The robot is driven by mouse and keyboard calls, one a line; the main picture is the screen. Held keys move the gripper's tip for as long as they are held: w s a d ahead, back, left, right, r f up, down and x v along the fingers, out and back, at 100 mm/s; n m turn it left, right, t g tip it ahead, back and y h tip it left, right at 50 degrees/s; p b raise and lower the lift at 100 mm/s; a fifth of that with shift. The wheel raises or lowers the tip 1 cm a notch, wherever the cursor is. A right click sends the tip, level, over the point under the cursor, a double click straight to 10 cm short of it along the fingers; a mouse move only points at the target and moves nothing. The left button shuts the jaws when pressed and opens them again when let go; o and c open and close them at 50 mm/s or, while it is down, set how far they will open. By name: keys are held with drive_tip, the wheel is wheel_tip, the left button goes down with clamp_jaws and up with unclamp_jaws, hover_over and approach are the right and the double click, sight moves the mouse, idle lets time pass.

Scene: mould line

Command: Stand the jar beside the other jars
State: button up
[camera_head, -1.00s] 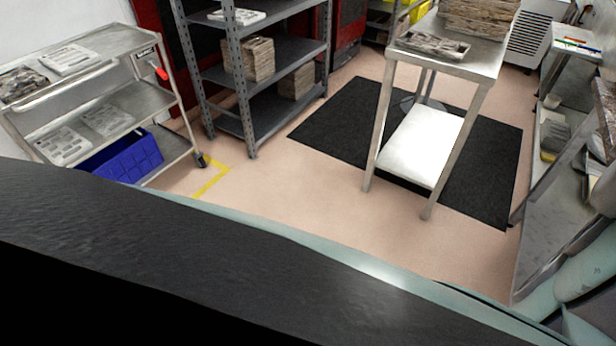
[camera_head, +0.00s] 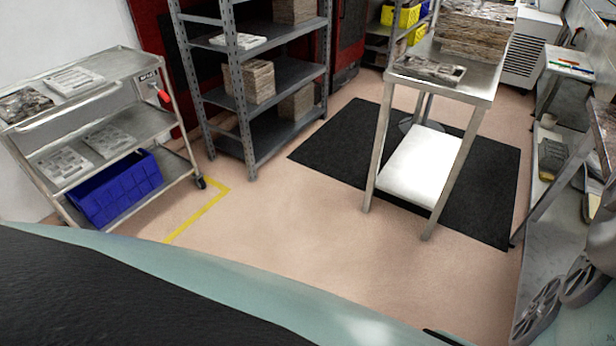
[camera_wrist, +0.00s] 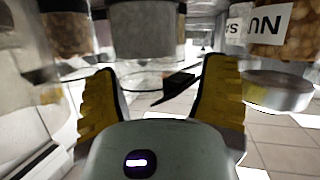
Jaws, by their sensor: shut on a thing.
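In the wrist view, my gripper (camera_wrist: 162,68) has its two yellow ribbed fingers well apart, on either side of something clear and glass-like. Its outline is hard to make out against the clutter behind it. Beyond the fingertips, at the top, are a jar with grey contents (camera_wrist: 143,28) and a jar with brown contents (camera_wrist: 68,34). A jar of nuts with a white label (camera_wrist: 268,28) is at the upper right. A large clear glass surface (camera_wrist: 28,85) is close on the left. The head view does not show my gripper or the jars.
In the head view, a steel trolley (camera_head: 88,88) with a blue crate (camera_head: 118,188) stands left, beside a grey shelf rack (camera_head: 268,133). A steel table (camera_head: 470,88) stands on a black mat (camera_head: 335,142). The pink floor in front is clear. A bench lines the right.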

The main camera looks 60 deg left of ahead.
drive_tip(key=shift+f, duration=0.15)
drive_tip(key=o, duration=0.9)
drive_tip(key=shift+r+p, duration=0.3)
drive_tip(key=shift+a+f+b, duration=0.1)
drive_tip(key=shift+a+b, duration=0.1)
drive_tip(key=shift+b, duration=0.1)
drive_tip(key=shift+b+v, duration=0.55)
drive_tip(key=shift+v, duration=5.3)
